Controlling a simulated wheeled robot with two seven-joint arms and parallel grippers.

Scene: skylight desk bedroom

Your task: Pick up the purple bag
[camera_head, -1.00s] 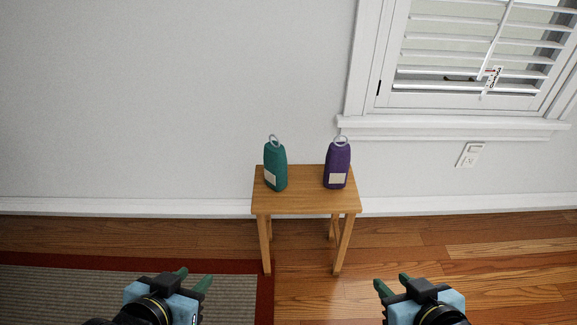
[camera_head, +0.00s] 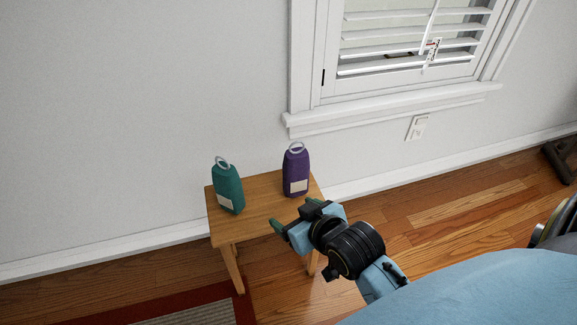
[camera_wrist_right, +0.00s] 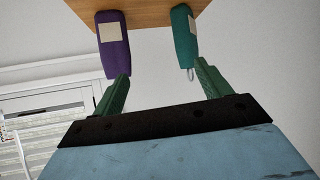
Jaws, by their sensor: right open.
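The purple bag (camera_head: 296,172), with a pale label and a grey ring on top, stands upright on the right part of a small wooden table (camera_head: 257,212). It also shows in the right wrist view (camera_wrist_right: 113,45), upside down and beyond the left finger. My right gripper (camera_head: 297,213) is open and empty in front of the table's right side, short of the purple bag. Its two green fingers (camera_wrist_right: 161,77) are apart in the right wrist view. My left gripper is out of view.
A teal bag (camera_head: 228,187) of similar shape stands on the table's left part; it shows beyond the right finger in the right wrist view (camera_wrist_right: 182,38). A wall and shuttered window (camera_head: 405,40) are behind. A rug (camera_head: 190,315) lies front left.

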